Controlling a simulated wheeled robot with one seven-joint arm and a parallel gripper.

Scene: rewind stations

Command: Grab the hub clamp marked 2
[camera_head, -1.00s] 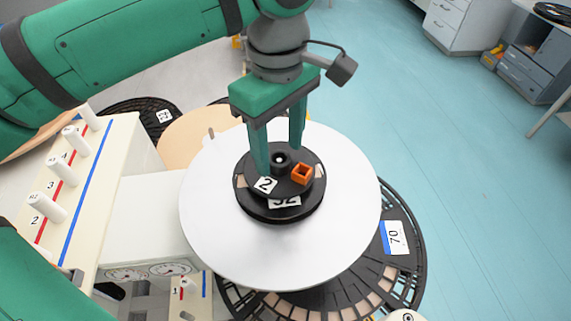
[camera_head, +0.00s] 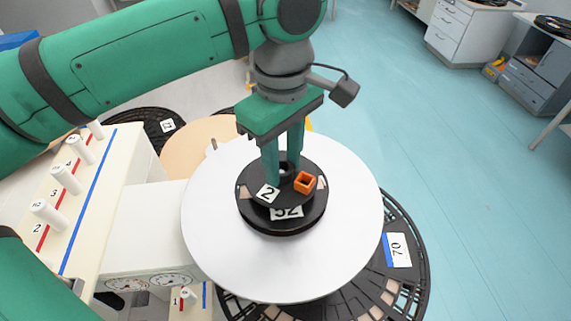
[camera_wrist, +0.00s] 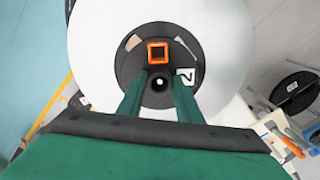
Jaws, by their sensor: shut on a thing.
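The hub clamp marked 2 (camera_head: 284,199) is a black round piece with a white "2" label and an open orange square block on top. It lies on a black ring labelled 52 (camera_head: 312,216) at the middle of a large pale disc (camera_head: 345,245). My gripper (camera_head: 283,177) reaches down from above, its green fingers shut on the clamp's central black knob. In the wrist view the clamp (camera_wrist: 130,66) lies below the fingers, and the knob (camera_wrist: 159,86) shows between their tips. The fingers partly hide the knob in the head view.
A cream panel (camera_head: 112,200) with numbered white pegs and red and blue stripes stands at left. A white box with dials (camera_head: 150,280) is beside the disc. A black slotted reel marked 70 (camera_head: 410,270) lies below the disc at right. Open blue floor lies beyond.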

